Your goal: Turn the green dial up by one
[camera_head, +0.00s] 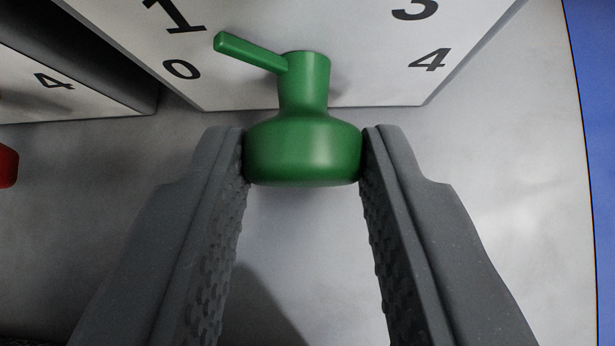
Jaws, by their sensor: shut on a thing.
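The green dial (303,150) is in the upper middle of the camera_head view. It has a wide round knob, a narrower neck and a pointer arm (250,51) that sticks out to the left. The pointer's tip lies between the printed 0 and 1, seen at this slant. My gripper (304,156) is shut on the round knob, with one grey finger touching each side. The white dial plate (350,88) behind it shows 0 and 1 on the left and 3 and 4 on the right. Its upper part is cut off by the frame.
Another white plate (50,100) with a 4 is at the left. Part of a red knob (8,165) shows at the left edge. A grey surface (520,200) surrounds the plates, and a blue area (597,120) lies beyond its right edge.

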